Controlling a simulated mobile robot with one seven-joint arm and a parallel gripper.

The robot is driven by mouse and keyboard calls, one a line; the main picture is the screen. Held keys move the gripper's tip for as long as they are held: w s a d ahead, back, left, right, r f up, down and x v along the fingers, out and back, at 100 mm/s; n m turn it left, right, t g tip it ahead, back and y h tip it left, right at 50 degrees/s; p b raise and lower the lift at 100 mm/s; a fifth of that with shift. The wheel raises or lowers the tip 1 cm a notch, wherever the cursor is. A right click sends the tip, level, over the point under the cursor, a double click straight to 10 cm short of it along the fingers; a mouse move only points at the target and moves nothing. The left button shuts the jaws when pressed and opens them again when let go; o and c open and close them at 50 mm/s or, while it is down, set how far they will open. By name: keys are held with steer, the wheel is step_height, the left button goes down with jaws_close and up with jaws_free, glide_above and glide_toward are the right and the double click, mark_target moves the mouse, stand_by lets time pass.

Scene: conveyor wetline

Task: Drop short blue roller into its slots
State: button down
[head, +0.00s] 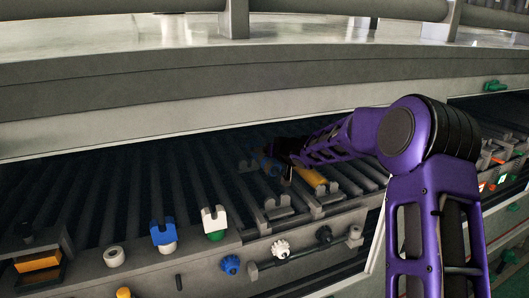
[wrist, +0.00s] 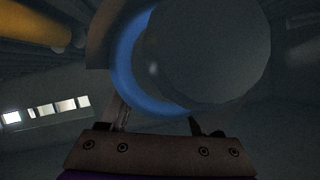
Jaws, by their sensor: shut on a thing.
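The short blue roller shows large in the wrist view as a dark grey round end with a blue ring (wrist: 128,62). My gripper (wrist: 156,112) is shut on it. In the head view my gripper (head: 283,163) is dark and small inside the conveyor bay, with a bit of blue (head: 268,165) beside it. Grey slotted brackets stand near it: one (head: 248,166) just left of the gripper, another (head: 278,208) at the front edge. The roller's far end and its gap to the brackets are hidden.
A yellow-orange roller (head: 311,177) lies just right of my gripper; part of a yellow cylinder (wrist: 42,28) shows in the wrist view. Dark parallel rollers (head: 150,190) fill the bay. A thick grey beam (head: 180,105) overhangs behind.

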steer(key=shift+f+b, duration=1.95)
steer(key=shift+f, duration=1.1)
steer(key=shift+f, duration=0.15)
steer(key=shift+f+b, duration=0.5)
steer(key=shift+f, duration=0.5)
steer(key=shift+f+b, duration=0.5)
steer(key=shift+f, duration=0.55)
steer(key=shift+c, duration=0.2)
jaws_free()
steer(key=p+v, duration=0.3)
steer(key=v, duration=1.4)
steer(key=shift+s+d, duration=0.15)
steer(key=shift+s, duration=0.05)
steer(key=shift+w, duration=0.1)
